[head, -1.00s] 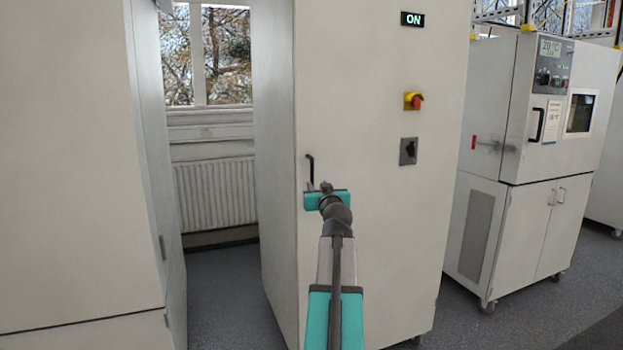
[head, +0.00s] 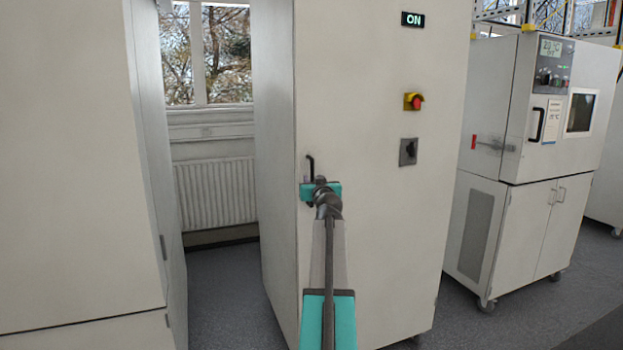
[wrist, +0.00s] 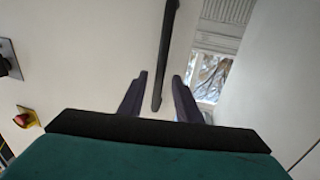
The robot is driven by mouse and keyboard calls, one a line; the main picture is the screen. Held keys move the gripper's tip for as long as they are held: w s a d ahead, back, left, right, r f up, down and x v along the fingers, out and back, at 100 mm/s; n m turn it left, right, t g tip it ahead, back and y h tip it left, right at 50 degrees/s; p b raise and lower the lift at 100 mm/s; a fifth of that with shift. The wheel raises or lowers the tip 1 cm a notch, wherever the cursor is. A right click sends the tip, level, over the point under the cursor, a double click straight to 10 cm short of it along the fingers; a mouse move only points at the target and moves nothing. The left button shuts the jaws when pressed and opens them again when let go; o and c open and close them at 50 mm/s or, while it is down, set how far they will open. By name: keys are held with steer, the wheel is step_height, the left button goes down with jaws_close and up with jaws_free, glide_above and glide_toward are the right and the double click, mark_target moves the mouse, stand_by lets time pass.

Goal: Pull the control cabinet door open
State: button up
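The tall pale control cabinet (head: 375,230) stands in the middle of the head view, its door looking closed. Its black vertical bar handle (head: 310,165) is near the door's left edge, the lower part hidden by my gripper (head: 312,184). In the wrist view the handle (wrist: 166,50) runs down from the top, and its lower end shows between the two dark fingers of my gripper (wrist: 160,76). The fingers are apart, one on each side of the handle, with gaps on both sides. I cannot tell how deep the handle sits between them.
An ON display (head: 412,19), a red-and-yellow switch (head: 414,102) and a black rotary switch (head: 408,152) are on the cabinet front. A large pale cabinet (head: 70,150) stands at left, a test chamber (head: 545,120) at right. Bare floor (head: 225,290) lies between the left cabinets.

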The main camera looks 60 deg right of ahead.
mark_target(312, 178)
steer(key=shift+x, duration=1.65)
steer(key=shift+a, duration=0.1)
jaws_close()
